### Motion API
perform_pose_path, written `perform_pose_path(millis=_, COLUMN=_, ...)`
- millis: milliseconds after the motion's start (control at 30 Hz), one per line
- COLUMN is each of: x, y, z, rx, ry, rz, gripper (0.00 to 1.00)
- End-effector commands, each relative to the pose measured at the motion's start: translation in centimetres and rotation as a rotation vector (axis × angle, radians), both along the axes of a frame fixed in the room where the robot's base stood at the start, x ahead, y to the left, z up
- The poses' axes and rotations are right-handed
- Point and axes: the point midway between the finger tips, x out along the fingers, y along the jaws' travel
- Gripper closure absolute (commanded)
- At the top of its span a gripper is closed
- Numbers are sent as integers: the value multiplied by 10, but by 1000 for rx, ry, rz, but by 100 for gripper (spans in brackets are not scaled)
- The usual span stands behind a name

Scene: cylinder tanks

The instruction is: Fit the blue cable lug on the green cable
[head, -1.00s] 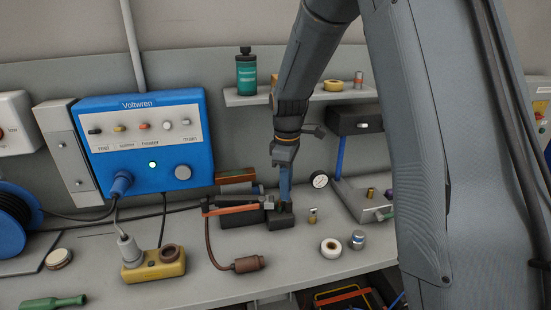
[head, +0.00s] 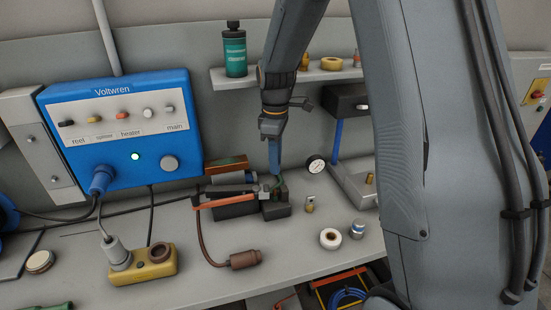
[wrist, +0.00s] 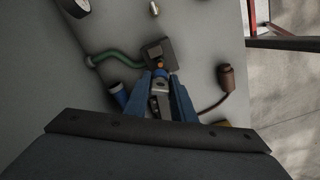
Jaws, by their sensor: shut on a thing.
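My gripper (wrist: 167,88) is shut on the blue cable lug (wrist: 161,77), whose grey flat end lies between the blue fingers in the wrist view. The green cable (wrist: 108,57) runs from the left to a dark block (wrist: 154,47). An orange tip (wrist: 159,67) shows between block and lug, close to the lug. I cannot tell whether the lug is around it. In the head view my gripper (head: 275,170) points down over the dark block (head: 275,211). A bit of green cable (head: 281,181) shows there, and the lug is hidden.
A red-handled tool (head: 224,200) lies left of the block. A brown plug-like part (head: 245,260) with a cord lies in front. A white roll (head: 330,238) and a small can (head: 357,229) stand to the right. A blue panel (head: 118,140) stands at the back left.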

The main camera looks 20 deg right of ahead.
Motion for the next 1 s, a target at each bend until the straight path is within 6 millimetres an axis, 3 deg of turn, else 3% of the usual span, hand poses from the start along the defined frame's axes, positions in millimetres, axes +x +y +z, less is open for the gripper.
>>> perform_pose_path(millis=600, x=0, y=1, z=-51, rx=0, ry=2, rz=2, gripper=99)
perform_pose_path(millis=1000, x=0, y=1, z=-58, rx=0, ry=1, rz=2, gripper=99)
